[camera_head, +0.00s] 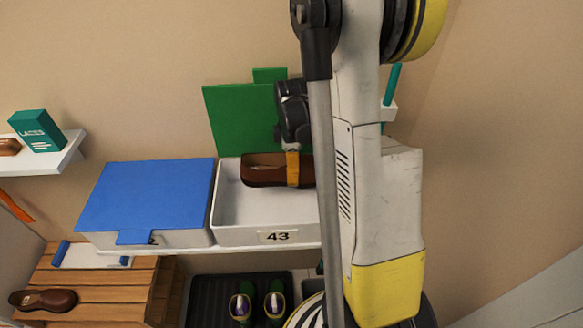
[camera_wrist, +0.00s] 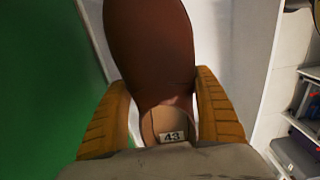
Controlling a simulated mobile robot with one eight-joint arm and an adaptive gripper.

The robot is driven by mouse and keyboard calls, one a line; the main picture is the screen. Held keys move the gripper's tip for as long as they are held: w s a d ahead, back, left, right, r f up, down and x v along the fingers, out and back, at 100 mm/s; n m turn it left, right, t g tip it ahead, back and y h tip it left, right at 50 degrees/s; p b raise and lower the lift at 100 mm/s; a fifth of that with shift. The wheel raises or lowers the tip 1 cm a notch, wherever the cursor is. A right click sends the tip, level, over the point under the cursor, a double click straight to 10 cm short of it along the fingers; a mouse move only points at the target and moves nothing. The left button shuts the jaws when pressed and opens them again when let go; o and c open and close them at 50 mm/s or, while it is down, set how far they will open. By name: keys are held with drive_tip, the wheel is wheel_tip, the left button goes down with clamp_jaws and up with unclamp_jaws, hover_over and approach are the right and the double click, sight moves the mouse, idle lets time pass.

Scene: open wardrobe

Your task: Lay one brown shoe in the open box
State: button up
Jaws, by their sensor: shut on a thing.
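My gripper (camera_head: 292,168) is shut on a brown shoe (camera_head: 262,170). In the head view the shoe is over the back part of the white open box (camera_head: 225,215), which bears the label 43. I cannot tell whether the shoe touches the box floor. In the wrist view the shoe (camera_wrist: 150,45) lies between the two orange fingers (camera_wrist: 168,115), and its insole also shows 43. A second brown shoe (camera_head: 43,300) rests on the wooden slatted bench at the lower left. My arm hides the right end of the open box.
A box with a blue lid (camera_head: 150,195) stands directly left of the open box on the same shelf. A green lid (camera_head: 235,118) stands upright behind the open box. A small shelf (camera_head: 60,155) with a teal laces box (camera_head: 38,130) is at the left.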

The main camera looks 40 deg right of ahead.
drive_tip(key=o, duration=1.4)
drive_tip(key=shift+r, duration=0.1)
drive_tip(key=shift+r+p, duration=0.3)
drive_tip(key=shift+p, duration=0.2)
wheel_tip(320, 180, up, 12)
drive_tip(key=shift+f+p, duration=0.1)
drive_tip(key=shift+p, duration=0.85)
drive_tip(key=s+a+r+m+t, duration=0.2)
drive_tip(key=s+a+r+m, duration=0.1)
drive_tip(key=a, duration=0.4)
drive_tip(key=s+a+r+m+t, duration=0.2)
drive_tip(key=s+a+r+m, duration=0.1)
drive_tip(key=a, duration=0.5)
drive_tip(key=s+a+r+m+t, duration=0.3)
drive_tip(key=a+m, duration=0.1)
drive_tip(key=a, duration=0.3)
drive_tip(key=shift+s+a+m, duration=0.15)
drive_tip(key=shift+s+m, duration=0.15)
drive_tip(key=shift+s, duration=0.1)
